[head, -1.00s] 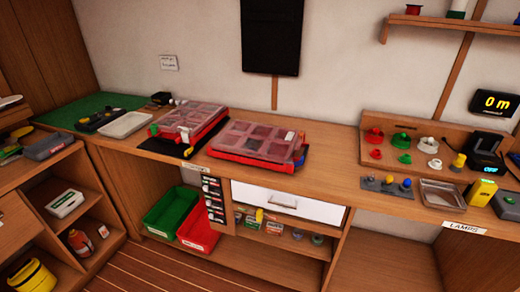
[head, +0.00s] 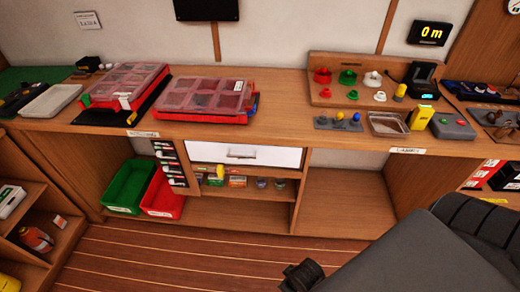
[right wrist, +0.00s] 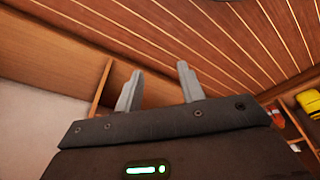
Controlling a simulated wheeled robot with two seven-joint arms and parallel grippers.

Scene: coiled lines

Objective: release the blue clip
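Two red cases with clear compartmented lids lie on the bench in the head view. The right case (head: 203,101) has a small blue clip (head: 255,101) at its right end; its exact state is too small to tell. The left case (head: 124,86) has a green clip (head: 86,100) and a white piece on its front. My right gripper (right wrist: 158,88) is open and empty in the right wrist view, its two grey fingers apart. My grey arm enters at the lower right of the head view, away from the cases. My left gripper is out of view.
A white drawer (head: 246,154) sits under the bench, with green (head: 130,186) and red (head: 164,198) bins to its left. Knobs, a clear tray (head: 387,124) and a yellow device (head: 420,117) stand at the right. Bare bench lies between the right case and these.

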